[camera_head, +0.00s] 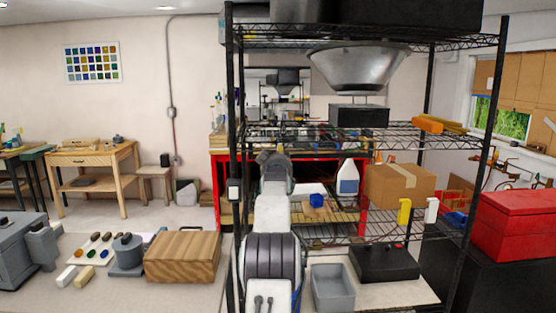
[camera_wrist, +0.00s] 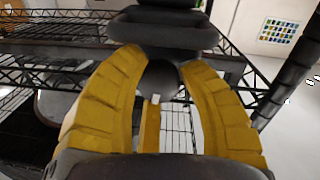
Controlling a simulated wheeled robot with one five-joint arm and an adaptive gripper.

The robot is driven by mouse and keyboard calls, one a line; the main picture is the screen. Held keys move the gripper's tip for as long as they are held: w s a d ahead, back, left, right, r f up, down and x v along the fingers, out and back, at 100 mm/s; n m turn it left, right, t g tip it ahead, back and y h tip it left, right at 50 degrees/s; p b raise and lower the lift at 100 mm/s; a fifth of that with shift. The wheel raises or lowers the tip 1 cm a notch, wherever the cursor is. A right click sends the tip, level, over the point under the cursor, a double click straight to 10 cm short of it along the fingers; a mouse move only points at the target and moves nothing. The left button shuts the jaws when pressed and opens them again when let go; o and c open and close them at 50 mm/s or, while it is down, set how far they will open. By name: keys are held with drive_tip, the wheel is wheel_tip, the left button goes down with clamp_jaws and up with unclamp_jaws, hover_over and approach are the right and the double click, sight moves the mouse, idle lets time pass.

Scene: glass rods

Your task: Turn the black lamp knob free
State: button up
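In the head view my gripper (camera_head: 275,160) is at the left part of the wire shelf, largely hidden by my own arm. The knob cannot be made out there.
The black wire shelf (camera_head: 460,132) surrounds my arm with posts and racks. A metal bowl-shaped shade (camera_head: 358,68) hangs at its upper level. A cardboard box (camera_head: 398,187) and a white bottle (camera_head: 347,178) stand right of my arm. A wooden block (camera_head: 183,256) lies on the left bench.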

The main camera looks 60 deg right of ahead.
drive_tip(key=shift+r, duration=0.15)
drive_tip(key=c, duration=0.6)
drive_tip(key=shift+n+b, duration=0.4)
drive_tip(key=shift+b, duration=0.05)
drive_tip(key=shift+n, duration=0.4)
drive_tip(key=shift+r, duration=0.1)
drive_tip(key=o, duration=0.8)
drive_tip(key=shift+c, duration=0.2)
drive_tip(key=shift+o, duration=0.8)
drive_tip(key=shift+a, duration=0.15)
drive_tip(key=v, duration=1.1)
drive_tip(key=shift+s+a, duration=0.2)
drive_tip(key=shift+a, duration=0.1)
